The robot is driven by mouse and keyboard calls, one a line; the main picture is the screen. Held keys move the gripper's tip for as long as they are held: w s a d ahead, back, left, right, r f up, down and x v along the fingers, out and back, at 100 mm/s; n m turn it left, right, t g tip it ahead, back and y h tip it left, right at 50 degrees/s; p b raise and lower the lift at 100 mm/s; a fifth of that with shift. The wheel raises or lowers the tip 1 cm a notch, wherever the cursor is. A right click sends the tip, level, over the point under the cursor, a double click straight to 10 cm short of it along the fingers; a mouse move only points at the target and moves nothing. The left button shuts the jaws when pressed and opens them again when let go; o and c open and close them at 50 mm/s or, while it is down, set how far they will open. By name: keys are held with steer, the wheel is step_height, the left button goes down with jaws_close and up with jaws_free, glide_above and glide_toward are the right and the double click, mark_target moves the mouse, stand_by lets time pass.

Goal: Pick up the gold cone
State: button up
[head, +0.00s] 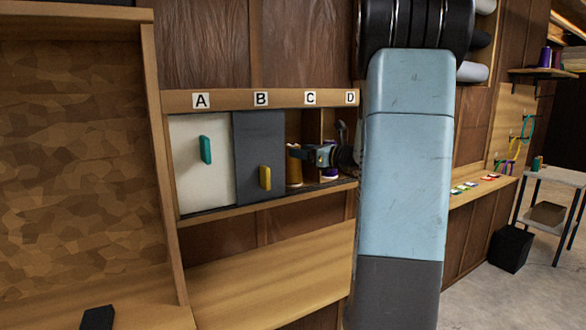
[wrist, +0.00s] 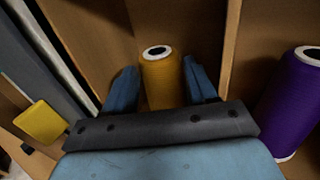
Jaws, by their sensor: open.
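The gold cone (wrist: 162,82) stands upright in the wall cabinet, in the opening under the C label. In the wrist view it is between the two blue fingers of my gripper (wrist: 163,88), which are open, one on each side of it. A gap shows between the cone and each finger. The bar of the gripper hides the cone's lower part. In the head view the gold cone (head: 294,166) shows at the left of the opening, and my gripper (head: 300,153) reaches in from the right, partly overlapping it.
A purple cone (wrist: 294,105) stands to the right, beyond an upright divider (wrist: 231,50). A dark sliding door (head: 252,145) with a yellow handle (head: 265,178) is just left of the opening. A white door (head: 190,180) with a green handle (head: 206,150) is farther left.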

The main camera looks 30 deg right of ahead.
steer(key=shift+x, duration=0.85)
steer(key=shift+c, duration=0.5)
jaws_close()
steer(key=shift+r, duration=0.1)
